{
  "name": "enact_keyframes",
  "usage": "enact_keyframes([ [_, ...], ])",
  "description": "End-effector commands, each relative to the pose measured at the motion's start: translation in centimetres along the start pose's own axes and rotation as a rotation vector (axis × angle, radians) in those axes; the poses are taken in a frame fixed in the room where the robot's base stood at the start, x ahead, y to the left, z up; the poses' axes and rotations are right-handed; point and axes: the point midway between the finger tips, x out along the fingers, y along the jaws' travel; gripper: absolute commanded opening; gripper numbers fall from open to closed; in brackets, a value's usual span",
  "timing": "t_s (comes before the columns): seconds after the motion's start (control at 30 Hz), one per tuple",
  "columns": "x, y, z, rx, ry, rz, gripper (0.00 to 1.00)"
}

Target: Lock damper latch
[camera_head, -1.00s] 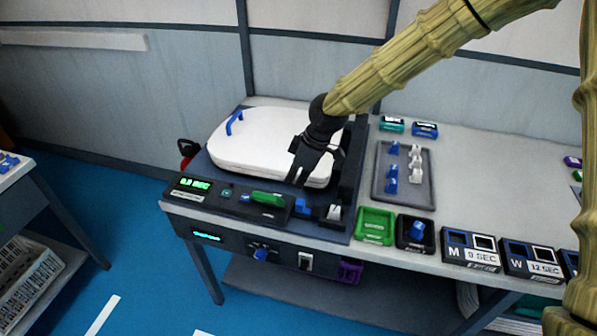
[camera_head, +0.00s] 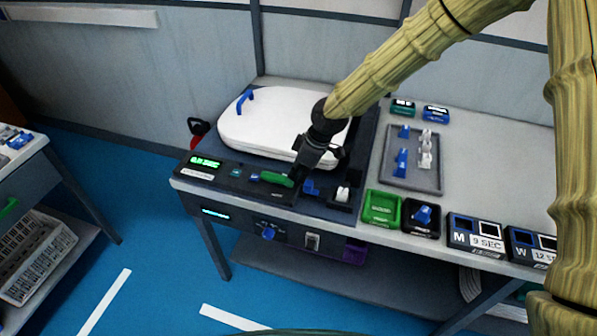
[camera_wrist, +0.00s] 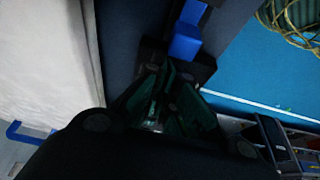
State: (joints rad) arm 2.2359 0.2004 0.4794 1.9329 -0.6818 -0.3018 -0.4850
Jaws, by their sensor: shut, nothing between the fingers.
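The test station (camera_head: 225,177) has a white lid (camera_head: 265,122) lying flat, with a blue handle at its far left. On its front ledge are a green lever (camera_head: 277,179), a blue block (camera_head: 311,187) and a white block (camera_head: 342,193). I cannot tell for certain which one is the damper latch. My gripper (camera_head: 294,184) is shut and empty, low over the ledge between the green lever and the blue block. In the wrist view its closed fingers (camera_wrist: 168,108) point toward a dark mount with a blue block (camera_wrist: 187,40). Contact cannot be told.
Right of the station are a green tray (camera_head: 381,209), a black tray (camera_head: 421,218) with a blue part, and a grey tray (camera_head: 411,183) of blue and white parts. Timer boxes (camera_head: 477,237) stand further right. Blue floor is open in front.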

Motion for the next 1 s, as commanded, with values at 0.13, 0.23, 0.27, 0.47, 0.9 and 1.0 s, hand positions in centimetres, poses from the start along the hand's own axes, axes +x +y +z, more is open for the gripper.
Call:
enact_keyframes([
  [0.13,-0.9,0.0,1.7,0.003,-0.001,-0.001,0.00],
  [0.23,-0.8,0.0,2.2,0.002,-0.001,-0.001,0.00],
  [0.27,-0.8,0.0,2.3,0.002,-0.001,-0.001,0.00],
  [0.47,-0.8,0.0,2.5,0.004,-0.003,-0.001,0.00],
  [0.9,-3.2,0.1,2.4,0.005,-0.007,-0.002,0.00],
  [1.0,-4.4,0.1,2.2,0.002,-0.005,-0.001,0.00],
])
